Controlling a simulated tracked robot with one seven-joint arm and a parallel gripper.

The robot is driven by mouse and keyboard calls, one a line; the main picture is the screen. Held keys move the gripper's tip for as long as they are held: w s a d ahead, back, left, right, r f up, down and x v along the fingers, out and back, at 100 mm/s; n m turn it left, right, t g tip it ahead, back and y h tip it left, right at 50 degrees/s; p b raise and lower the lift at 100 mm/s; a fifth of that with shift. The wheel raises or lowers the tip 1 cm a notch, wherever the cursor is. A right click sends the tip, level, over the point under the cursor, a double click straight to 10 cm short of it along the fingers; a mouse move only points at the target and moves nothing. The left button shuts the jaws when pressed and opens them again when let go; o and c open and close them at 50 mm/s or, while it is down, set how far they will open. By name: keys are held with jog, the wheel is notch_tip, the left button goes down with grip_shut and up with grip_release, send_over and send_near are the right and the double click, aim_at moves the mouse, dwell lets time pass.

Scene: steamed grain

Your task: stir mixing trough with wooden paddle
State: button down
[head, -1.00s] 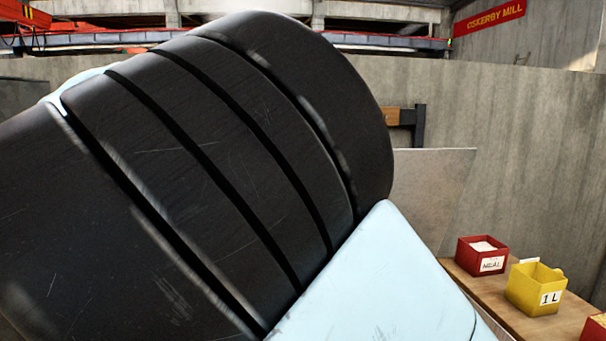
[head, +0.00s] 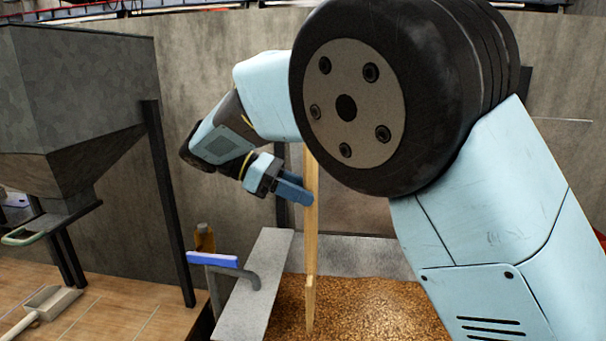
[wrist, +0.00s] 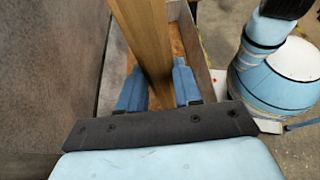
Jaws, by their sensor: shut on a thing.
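The wooden paddle (head: 311,235) stands nearly upright in the middle of the head view. Its lower end meets the brown grain (head: 370,310) in the mixing trough (head: 262,270). My gripper (head: 303,195) is shut on the paddle's shaft, well above the grain. In the wrist view the paddle (wrist: 145,45) runs between the two blue fingers of my gripper (wrist: 160,92), with a strip of grain and trough wall (wrist: 205,70) beyond. My arm hides the trough's right part in the head view, and the paddle's top is hidden behind it.
A grey hopper (head: 75,100) on dark legs stands at left. A blue-handled lever or tap (head: 213,259) and an amber bottle (head: 204,238) are by the trough's left side. A scoop (head: 45,305) lies on the wooden table (head: 130,300). A concrete wall (head: 215,60) rises behind.

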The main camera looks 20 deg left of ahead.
aim_at(305, 228)
jog(key=f, duration=0.8)
jog(key=shift+a, duration=0.35)
jog(key=w+d+f, duration=0.1)
jog(key=w+d, duration=0.4)
jog(key=d, duration=1.2)
jog(key=w+d+f, duration=0.1)
jog(key=w+d, duration=0.5)
jog(key=d, duration=1)
jog(key=w+d+f, duration=0.1)
jog(key=w+d, duration=0.4)
jog(key=d, duration=1.2)
notch_tip(305, 228, up, 22)
jog(key=a, duration=0.2)
jog(key=shift+s+a+r, duration=0.25)
jog(key=shift+s+a, duration=0.1)
jog(key=shift+s, duration=0.1)
